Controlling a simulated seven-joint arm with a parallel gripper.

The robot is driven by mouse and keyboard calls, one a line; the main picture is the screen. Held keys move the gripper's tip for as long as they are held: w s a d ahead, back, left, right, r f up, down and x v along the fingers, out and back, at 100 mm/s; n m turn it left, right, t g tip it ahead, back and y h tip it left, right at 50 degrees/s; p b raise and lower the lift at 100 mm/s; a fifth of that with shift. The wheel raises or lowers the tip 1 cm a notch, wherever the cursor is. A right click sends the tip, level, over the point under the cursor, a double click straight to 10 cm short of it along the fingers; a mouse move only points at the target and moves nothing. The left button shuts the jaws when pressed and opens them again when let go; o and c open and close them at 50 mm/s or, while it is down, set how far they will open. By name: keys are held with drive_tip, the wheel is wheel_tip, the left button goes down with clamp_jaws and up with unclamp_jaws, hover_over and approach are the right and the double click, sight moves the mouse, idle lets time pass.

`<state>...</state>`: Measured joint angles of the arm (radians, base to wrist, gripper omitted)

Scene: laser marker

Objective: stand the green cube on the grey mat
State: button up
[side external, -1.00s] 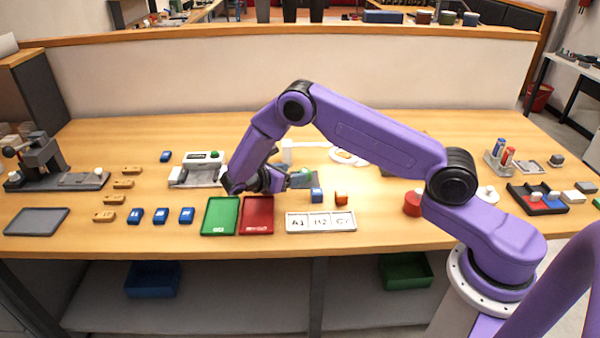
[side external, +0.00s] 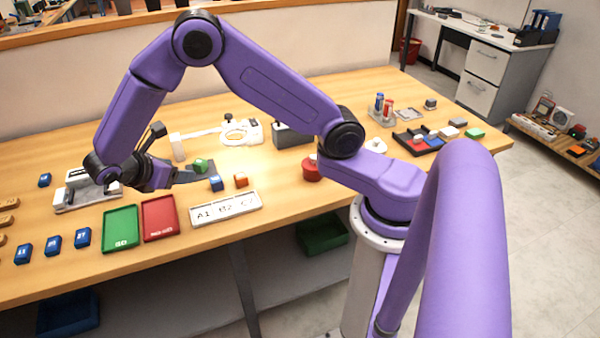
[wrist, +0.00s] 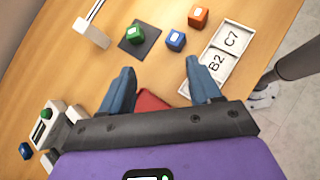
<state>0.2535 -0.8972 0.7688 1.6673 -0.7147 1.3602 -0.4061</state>
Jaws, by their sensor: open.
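The green cube (side external: 201,165) sits on the small dark grey mat (wrist: 147,49). In the wrist view the cube (wrist: 135,34) stands on the mat's left part, apart from my fingers. My gripper (wrist: 161,76) is open, with nothing between its two fingers. It is on the near side of the mat in the wrist view. In the side view my gripper (side external: 170,177) is low over the table, left of the cube, and part of the mat is hard to make out beside it.
A blue cube (side external: 216,183) and an orange cube (side external: 240,180) stand right of the mat. A labelled white tray (side external: 225,207), a red tray (side external: 160,218) and a green tray (side external: 121,229) lie in front. A white post (wrist: 92,33) stands left of the mat in the wrist view.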

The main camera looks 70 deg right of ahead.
drive_tip(key=s+r+m+y, duration=0.2)
drive_tip(key=s+y, duration=0.3)
drive_tip(key=s, duration=1)
drive_tip(key=s+d+r+m+y, duration=0.1)
drive_tip(key=s+r+y, duration=0.4)
drive_tip(key=s, duration=1)
drive_tip(key=shift+s+r+m, duration=0.2)
drive_tip(key=shift+s+m, duration=0.2)
drive_tip(key=shift+m, duration=0.1)
